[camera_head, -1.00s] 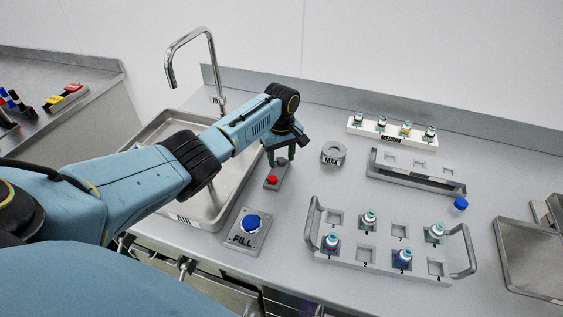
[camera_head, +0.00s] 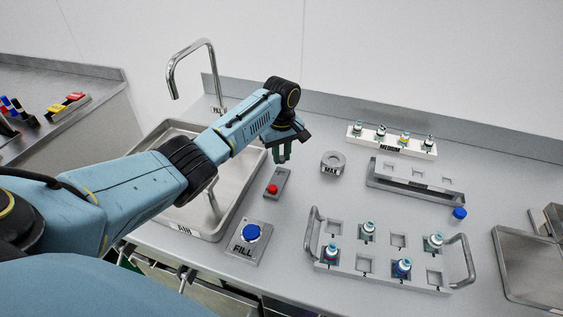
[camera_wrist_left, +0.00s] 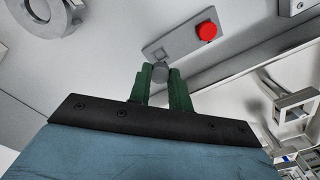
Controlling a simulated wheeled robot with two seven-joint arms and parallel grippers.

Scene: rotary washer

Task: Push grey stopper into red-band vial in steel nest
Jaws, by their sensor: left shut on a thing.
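My left gripper (camera_head: 284,155) hangs above the counter, over the back end of a small steel plate (camera_head: 281,178) with a red knob. It is shut on a small grey cylinder, which looks like the grey stopper (camera_wrist_left: 160,71), in the left wrist view. A vial with a red band (camera_head: 331,254) stands at the front left of a light grey handled rack (camera_head: 380,262), well right of and nearer than the gripper. I cannot tell for sure which fixture is the steel nest. The plate (camera_wrist_left: 167,45) has an empty-looking square recess beside its red knob. My right gripper is not in view.
Other vials stand in the handled rack, and several in a white MEDIUM block (camera_head: 393,143). A steel stand (camera_head: 417,183), a round MAX fixture (camera_head: 333,163), a loose blue cap (camera_head: 459,214) and a blue FILL button (camera_head: 251,233) are nearby. The sink (camera_head: 163,140) is left.

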